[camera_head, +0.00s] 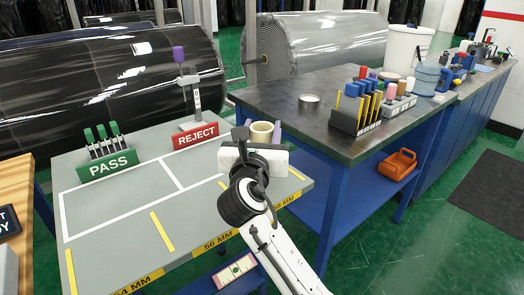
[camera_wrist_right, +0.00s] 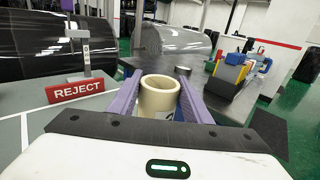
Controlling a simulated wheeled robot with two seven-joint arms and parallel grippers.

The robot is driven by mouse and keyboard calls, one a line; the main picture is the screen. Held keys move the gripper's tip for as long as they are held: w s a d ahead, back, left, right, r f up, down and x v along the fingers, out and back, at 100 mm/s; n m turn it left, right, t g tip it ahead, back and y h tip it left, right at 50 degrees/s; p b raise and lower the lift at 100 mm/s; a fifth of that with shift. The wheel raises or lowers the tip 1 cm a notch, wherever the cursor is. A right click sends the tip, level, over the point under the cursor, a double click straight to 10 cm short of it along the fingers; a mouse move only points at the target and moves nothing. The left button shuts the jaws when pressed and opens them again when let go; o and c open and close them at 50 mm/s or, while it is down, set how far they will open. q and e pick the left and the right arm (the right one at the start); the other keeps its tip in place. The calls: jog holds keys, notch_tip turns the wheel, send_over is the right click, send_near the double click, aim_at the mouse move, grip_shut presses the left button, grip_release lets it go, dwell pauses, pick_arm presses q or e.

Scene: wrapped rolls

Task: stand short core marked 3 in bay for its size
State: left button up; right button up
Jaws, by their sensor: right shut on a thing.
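A short cream core (camera_head: 262,127) stands upright between the fingers of my right gripper (camera_head: 259,134). In the right wrist view the core (camera_wrist_right: 159,97) shows its open top, and the purple fingers of the gripper (camera_wrist_right: 160,92) press on both sides. A dark mark low on its wall is mostly hidden, so I cannot read it. The grey table (camera_head: 130,215) has white-lined bays with yellow strips and front labels, one reading 56 MM (camera_head: 222,239). The gripper is over the table's far right part; I cannot tell whether the core touches it. My left gripper is not in view.
A green PASS sign (camera_head: 107,165) with green-topped pieces and a red REJECT sign (camera_head: 196,135) with a purple-topped post stand along the table's back. A dark workbench (camera_head: 260,98) with a block rack (camera_head: 357,120) is at right. The table's left and middle are clear.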

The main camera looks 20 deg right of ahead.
notch_tip(320, 180, down, 4)
jog(key=shift+f+b, duration=0.1)
jog(key=shift+b, duration=0.25)
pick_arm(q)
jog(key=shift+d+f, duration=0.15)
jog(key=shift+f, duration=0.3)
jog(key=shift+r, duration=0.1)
pick_arm(e)
jog(key=o, duration=1.6)
jog(key=shift+c, duration=0.2)
